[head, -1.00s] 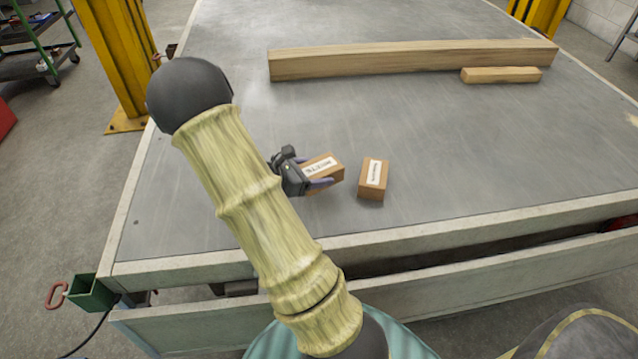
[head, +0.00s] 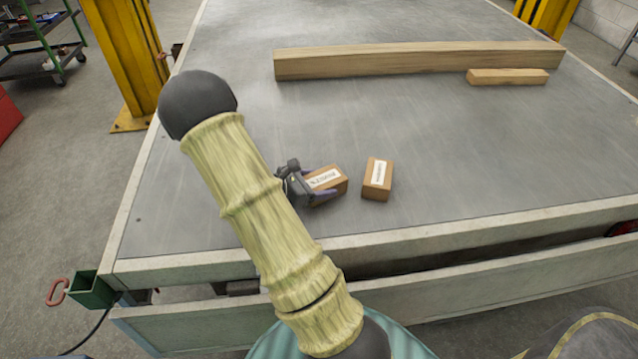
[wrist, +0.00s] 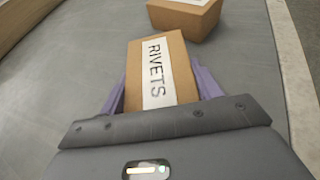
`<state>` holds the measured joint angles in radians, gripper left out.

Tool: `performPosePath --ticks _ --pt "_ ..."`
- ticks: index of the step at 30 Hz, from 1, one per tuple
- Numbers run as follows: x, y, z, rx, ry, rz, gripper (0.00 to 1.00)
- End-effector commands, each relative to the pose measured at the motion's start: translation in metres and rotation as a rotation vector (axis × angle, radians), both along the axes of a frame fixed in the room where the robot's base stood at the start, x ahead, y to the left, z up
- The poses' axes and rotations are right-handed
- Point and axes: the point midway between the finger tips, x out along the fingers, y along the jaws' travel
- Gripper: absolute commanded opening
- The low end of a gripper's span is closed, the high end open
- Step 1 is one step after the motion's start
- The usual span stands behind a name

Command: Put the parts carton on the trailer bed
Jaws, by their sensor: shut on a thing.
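A brown carton with a white label (head: 326,179) is between the fingers of my gripper (head: 318,190), over the near part of the grey trailer bed (head: 420,130). In the wrist view this carton (wrist: 160,78) shows the word RIVETS, and the purple fingers of my gripper (wrist: 160,92) are shut on its two sides. The carton is at or close to the bed surface; I cannot tell whether it touches. A second brown labelled carton (head: 377,179) stands on the bed just to the right; its label is cut off in the wrist view (wrist: 185,15).
A long wooden beam (head: 420,60) and a short wood block (head: 507,77) lie farther back on the bed. A pale raised edge (head: 400,237) runs along the near side. Yellow posts (head: 125,65) stand beyond the bed. The middle of the bed is clear.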

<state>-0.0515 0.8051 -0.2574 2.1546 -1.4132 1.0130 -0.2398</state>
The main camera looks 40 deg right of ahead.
Motion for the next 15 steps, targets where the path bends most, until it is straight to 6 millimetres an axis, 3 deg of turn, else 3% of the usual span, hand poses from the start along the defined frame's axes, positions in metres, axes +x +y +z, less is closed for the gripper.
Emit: performPosePath --ticks 2,3,6,15 --pt "0.0000 -0.0002 -0.0028 -0.001 0.000 0.000 0.32" --pt "0.0000 0.0000 -0.0028 0.000 0.000 0.000 0.67" --pt "-0.0001 0.0001 -0.0025 0.000 0.000 0.000 0.85" --pt "-0.0001 0.0000 -0.0010 0.000 0.000 0.000 0.85"
